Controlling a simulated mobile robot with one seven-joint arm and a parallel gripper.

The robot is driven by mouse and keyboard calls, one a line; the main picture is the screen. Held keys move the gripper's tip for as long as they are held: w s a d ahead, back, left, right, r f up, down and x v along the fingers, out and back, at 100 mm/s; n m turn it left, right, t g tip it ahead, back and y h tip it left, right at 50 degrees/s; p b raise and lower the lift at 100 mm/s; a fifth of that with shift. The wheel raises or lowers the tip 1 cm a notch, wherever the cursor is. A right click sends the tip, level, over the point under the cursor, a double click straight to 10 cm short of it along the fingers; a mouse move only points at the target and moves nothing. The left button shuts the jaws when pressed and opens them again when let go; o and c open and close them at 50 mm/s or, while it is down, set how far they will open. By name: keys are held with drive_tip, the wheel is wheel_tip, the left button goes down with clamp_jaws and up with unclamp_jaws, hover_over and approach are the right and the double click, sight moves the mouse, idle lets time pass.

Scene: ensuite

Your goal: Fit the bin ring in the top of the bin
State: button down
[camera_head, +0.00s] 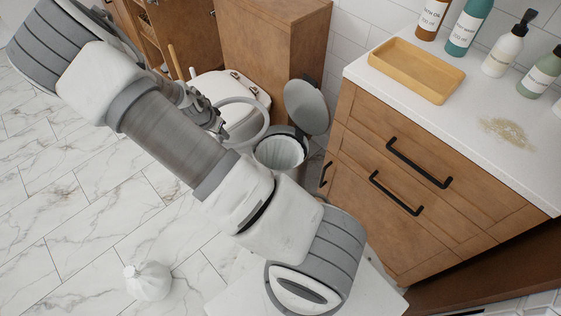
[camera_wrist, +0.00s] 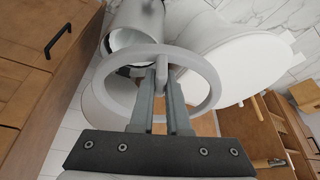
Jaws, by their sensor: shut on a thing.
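A pale grey ring (camera_head: 266,122) is held by my gripper (camera_head: 217,122). In the wrist view my gripper (camera_wrist: 161,78) is shut on a part of the ring (camera_wrist: 213,82) between its fingertips, and the ring spreads to both sides. The bin (camera_head: 280,152) stands on the floor beside the wooden vanity, with a pale liner inside and its round grey lid (camera_head: 306,107) tipped open. The ring is up and left of the bin mouth in the head view, apart from it. In the wrist view the bin (camera_wrist: 128,37) shows behind the ring, partly hidden by it.
The vanity (camera_head: 400,190) with black handles stands right of the bin. Its counter holds a wooden tray (camera_head: 417,70) and several bottles. A white toilet (camera_head: 225,90) stands left of the bin. A tied white bag (camera_head: 148,281) lies on the marble floor, which is otherwise largely clear at left.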

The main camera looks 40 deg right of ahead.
drive_tip(key=w+d+f+m+g+b, duration=0.1)
drive_tip(key=d+f+m+b, duration=0.15)
drive_tip(key=f, duration=0.45)
drive_tip(key=w+d+f+m+g+b, duration=0.1)
drive_tip(key=d+f+m+b, duration=0.15)
drive_tip(key=f, duration=0.45)
drive_tip(key=d+f+b, duration=0.6)
drive_tip(key=d+f, duration=0.4)
drive_tip(key=d, duration=0.1)
drive_tip(key=shift+s+d+f+h, duration=0.2)
drive_tip(key=shift+s+h, duration=0.1)
drive_tip(key=shift+s, duration=0.1)
drive_tip(key=shift+a+f+b, duration=0.1)
drive_tip(key=shift+f+b, duration=0.45)
drive_tip(key=shift+f, duration=0.05)
drive_tip(key=c, duration=0.9)
unclamp_jaws()
drive_tip(key=shift+r, duration=0.1)
